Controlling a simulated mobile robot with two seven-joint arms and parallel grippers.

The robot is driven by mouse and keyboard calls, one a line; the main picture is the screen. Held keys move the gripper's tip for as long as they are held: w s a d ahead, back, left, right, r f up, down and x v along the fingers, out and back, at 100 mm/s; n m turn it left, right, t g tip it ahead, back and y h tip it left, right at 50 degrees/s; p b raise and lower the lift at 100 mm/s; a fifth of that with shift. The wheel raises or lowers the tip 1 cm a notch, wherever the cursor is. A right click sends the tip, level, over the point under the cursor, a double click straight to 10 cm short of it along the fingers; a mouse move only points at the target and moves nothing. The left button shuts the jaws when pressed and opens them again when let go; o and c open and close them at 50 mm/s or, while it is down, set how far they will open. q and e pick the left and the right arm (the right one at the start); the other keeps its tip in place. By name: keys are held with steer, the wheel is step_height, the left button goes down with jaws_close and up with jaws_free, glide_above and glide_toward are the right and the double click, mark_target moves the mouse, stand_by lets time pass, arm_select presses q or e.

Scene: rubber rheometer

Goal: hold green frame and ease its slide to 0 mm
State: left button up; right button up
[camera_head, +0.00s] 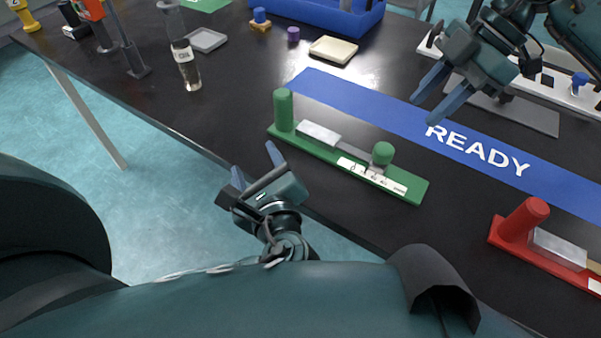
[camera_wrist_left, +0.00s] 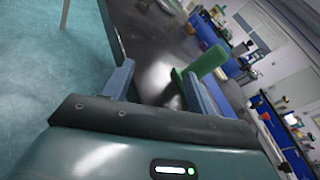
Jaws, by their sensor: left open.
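The green frame (camera_head: 410,188) lies on the black table near its front edge. It has a green post (camera_head: 284,108) at its left end. A silver slide block (camera_head: 318,133) sits near the post, and a green knob (camera_head: 383,153) stands further right, by a white scale. My left gripper (camera_head: 255,163) is open and empty, in front of and left of the frame, apart from it. In the left wrist view my left gripper (camera_wrist_left: 158,82) has the green post (camera_wrist_left: 207,62) beyond its right finger. My right gripper (camera_head: 436,95) is open and empty above the table, behind the frame.
A red frame (camera_head: 515,240) with its own block lies at the right. A blue READY strip (camera_head: 370,115) runs behind the green frame. A bottle (camera_head: 183,55), trays and a blue bin (camera_head: 320,14) stand further back. The table left of the green frame is clear.

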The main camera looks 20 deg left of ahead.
mark_target(285, 118)
arm_select(q)
steer(key=d+m+t, duration=0.1)
steer(key=d+m, duration=0.3)
steer(key=d+m+t, duration=0.1)
steer(key=d+m, duration=0.1)
steer(key=d, duration=0.1)
steer(key=shift+r+t+h, duration=0.3)
steer(key=shift+r+h, duration=0.05)
steer(key=shift+h, duration=0.05)
steer(key=shift+d+r+m, duration=0.1)
steer(key=shift+d+m, duration=0.2)
steer(key=shift+d, duration=0.05)
steer(key=shift+w, duration=0.15)
steer(key=x, duration=1.2)
steer(key=shift+w+a+r, duration=0.1)
steer(key=shift+w, duration=0.25)
steer(key=c, duration=1.2)
